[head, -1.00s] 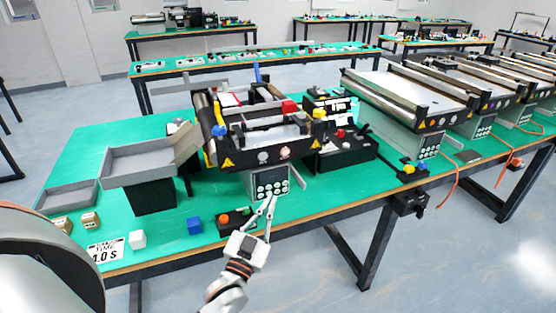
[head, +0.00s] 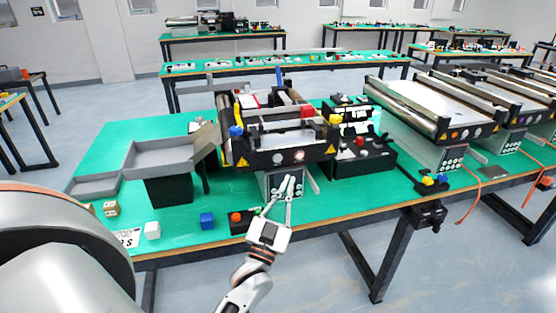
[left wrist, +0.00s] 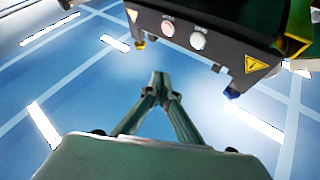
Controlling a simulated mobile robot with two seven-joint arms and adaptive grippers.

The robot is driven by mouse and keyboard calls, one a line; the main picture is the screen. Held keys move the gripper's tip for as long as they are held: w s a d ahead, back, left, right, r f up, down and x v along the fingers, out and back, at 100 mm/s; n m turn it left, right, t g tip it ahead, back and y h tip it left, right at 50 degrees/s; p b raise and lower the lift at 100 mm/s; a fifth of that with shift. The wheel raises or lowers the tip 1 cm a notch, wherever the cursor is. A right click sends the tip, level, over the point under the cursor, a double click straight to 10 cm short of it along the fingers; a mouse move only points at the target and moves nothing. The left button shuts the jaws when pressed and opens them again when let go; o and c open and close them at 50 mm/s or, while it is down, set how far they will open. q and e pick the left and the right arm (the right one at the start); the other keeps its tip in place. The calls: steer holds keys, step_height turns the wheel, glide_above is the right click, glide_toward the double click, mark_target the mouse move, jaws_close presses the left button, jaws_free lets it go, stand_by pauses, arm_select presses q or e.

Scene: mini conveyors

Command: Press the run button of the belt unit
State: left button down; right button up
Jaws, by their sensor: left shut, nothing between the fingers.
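The belt unit (head: 262,159) stands on the green table, with two round pale buttons on its black front panel. The left button (head: 277,159) and the right button (head: 299,156) also show in the left wrist view, at the left (left wrist: 168,28) and right (left wrist: 197,40). Small labels above them are too blurred to read. My left gripper (head: 289,181) is shut and empty, its tips in front of the grey keypad box below the panel. In the left wrist view its tips (left wrist: 158,80) point towards the panel, apart from both buttons. My right gripper is out of view.
A grey tray (head: 165,157) on a black stand is left of the unit. A black box (head: 362,160) stands at the right.

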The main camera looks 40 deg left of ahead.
mark_target(278, 158)
arm_select(q)
steer(key=w+a+b, duration=0.1)
steer(key=w+a, duration=0.4)
steer(key=a, duration=0.1)
steer(key=shift+w+a, duration=0.2)
stand_by(1.5)
steer(key=shift+w+a, duration=0.25)
steer(key=shift+a, duration=0.05)
